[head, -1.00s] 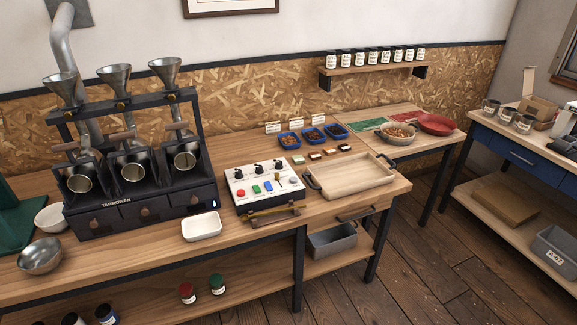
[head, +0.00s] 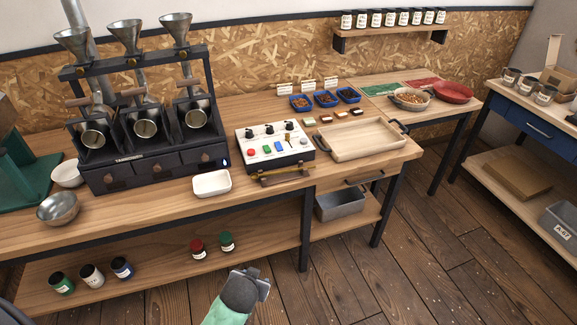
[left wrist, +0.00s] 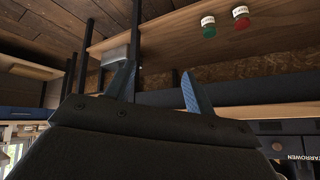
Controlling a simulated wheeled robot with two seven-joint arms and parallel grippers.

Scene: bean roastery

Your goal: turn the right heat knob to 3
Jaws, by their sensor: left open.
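The white control panel (head: 262,152) sits on the bench right of the three-funnel roaster. It has three black knobs along its back; the right knob (head: 289,125) is at the back right. Its pointer and scale are too small to read. Red, green and blue buttons and a small lever are in front of the knobs. My left gripper (head: 263,284) is low in front of the bench, below the panel and apart from it. In the left wrist view its two fingers (left wrist: 157,86) are spread with nothing between them. My right gripper is not in view.
The roaster (head: 145,150) stands left of the panel, a white dish (head: 212,195) at its front left, and a wooden tray (head: 362,153) to its right. The bench's front edge lies between my gripper and the panel. Jars (head: 226,243) stand on the lower shelf.

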